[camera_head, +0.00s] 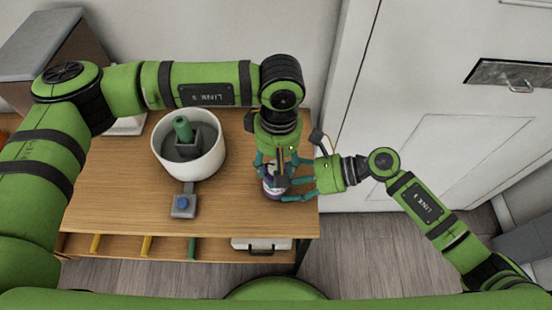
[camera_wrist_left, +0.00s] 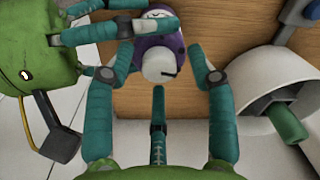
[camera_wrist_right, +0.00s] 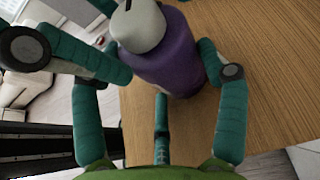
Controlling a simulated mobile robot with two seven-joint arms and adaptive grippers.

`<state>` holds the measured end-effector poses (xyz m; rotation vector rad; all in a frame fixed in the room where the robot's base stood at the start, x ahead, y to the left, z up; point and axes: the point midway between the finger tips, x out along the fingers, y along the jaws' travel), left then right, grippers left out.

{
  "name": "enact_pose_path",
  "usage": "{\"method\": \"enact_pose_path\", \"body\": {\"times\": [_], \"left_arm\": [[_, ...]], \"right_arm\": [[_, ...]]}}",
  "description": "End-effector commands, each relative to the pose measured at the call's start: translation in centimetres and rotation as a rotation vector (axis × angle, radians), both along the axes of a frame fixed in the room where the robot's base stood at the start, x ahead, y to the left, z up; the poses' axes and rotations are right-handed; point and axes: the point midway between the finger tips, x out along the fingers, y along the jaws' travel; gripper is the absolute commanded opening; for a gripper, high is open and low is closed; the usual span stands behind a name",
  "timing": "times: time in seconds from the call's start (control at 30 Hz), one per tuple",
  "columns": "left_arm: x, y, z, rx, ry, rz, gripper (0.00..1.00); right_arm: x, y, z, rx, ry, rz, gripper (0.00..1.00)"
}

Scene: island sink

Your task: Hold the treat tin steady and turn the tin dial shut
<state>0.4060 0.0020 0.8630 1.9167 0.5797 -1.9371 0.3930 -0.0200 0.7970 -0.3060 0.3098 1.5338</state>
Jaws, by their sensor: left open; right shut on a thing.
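The treat tin (camera_head: 270,189) is purple and stands near the right end of the wooden table, mostly covered by my grippers. In the left wrist view the tin (camera_wrist_left: 165,38) has a white dial (camera_wrist_left: 158,65) on top with a small dark mark. My left gripper (camera_head: 272,162) is open above the tin, its fingers on either side of the dial with gaps. My right gripper (camera_head: 294,186) comes from the right and is shut on the tin's body. The right wrist view shows the purple side (camera_wrist_right: 178,58) between its fingers and the pale dial (camera_wrist_right: 138,25) above.
A white pot (camera_head: 165,165) with a grey insert and green knob (camera_head: 183,128) stands left of the tin. A grey block with a blue button (camera_head: 182,204) lies in front of it. A lower shelf holds a white box (camera_head: 252,244).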

Motion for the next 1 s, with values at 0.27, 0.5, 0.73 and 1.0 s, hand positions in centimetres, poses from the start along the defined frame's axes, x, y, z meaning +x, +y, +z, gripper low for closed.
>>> {"method": "enact_pose_path", "body": {"times": [0.27,0.5,0.73,1.0], "left_arm": [[-0.02,-0.03,0.0,0.0,0.0,0.0,0.0],[-0.03,-0.01,-0.01,0.001,0.0,0.001,0.0],[-0.05,-0.01,-0.02,0.004,0.001,0.049,0.0],[-0.09,-0.05,-0.04,0.014,0.0,0.221,0.0]], "right_arm": [[-0.08,-0.06,-0.23,-0.004,0.004,0.001,0.36],[-0.08,-0.06,-0.23,-0.004,0.005,0.0,0.36],[-0.08,-0.08,-0.24,-0.004,0.005,0.0,0.36],[-0.07,-0.08,-0.25,-0.004,0.005,-0.001,0.36]]}}
